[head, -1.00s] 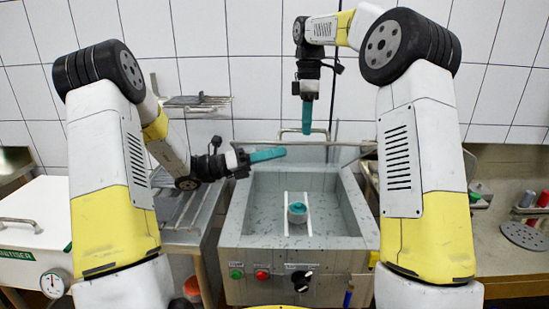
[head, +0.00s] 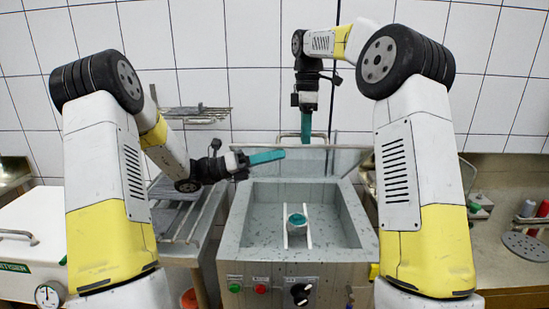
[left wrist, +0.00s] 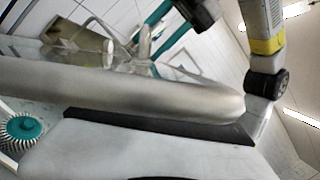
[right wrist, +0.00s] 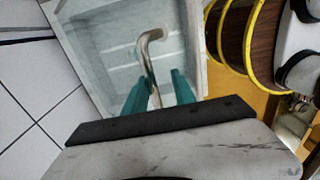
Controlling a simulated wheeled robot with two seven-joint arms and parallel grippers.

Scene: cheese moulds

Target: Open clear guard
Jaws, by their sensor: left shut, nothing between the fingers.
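The clear guard (head: 262,167) is a see-through panel, hard to make out, upright behind the grey basin (head: 233,225). A thin metal bar (head: 345,147) runs along its top. My right gripper (head: 306,138) points down at this bar; in the right wrist view its teal fingers (right wrist: 158,92) are apart, with a bent metal rod (right wrist: 150,48) between them. I cannot tell if they touch it. My left gripper (head: 283,154) is shut and empty, pointing right above the basin's left rear. In the left wrist view a thick metal tube (left wrist: 130,88) crosses close by and my left fingers cannot be seen.
A small teal-topped mould (head: 297,222) sits on two white rails in the basin. Buttons and a black knob (head: 300,293) are on the front panel. A metal rack (head: 196,113) is at left, a white lidded box (head: 30,255) at far left, a counter (head: 515,260) at right.

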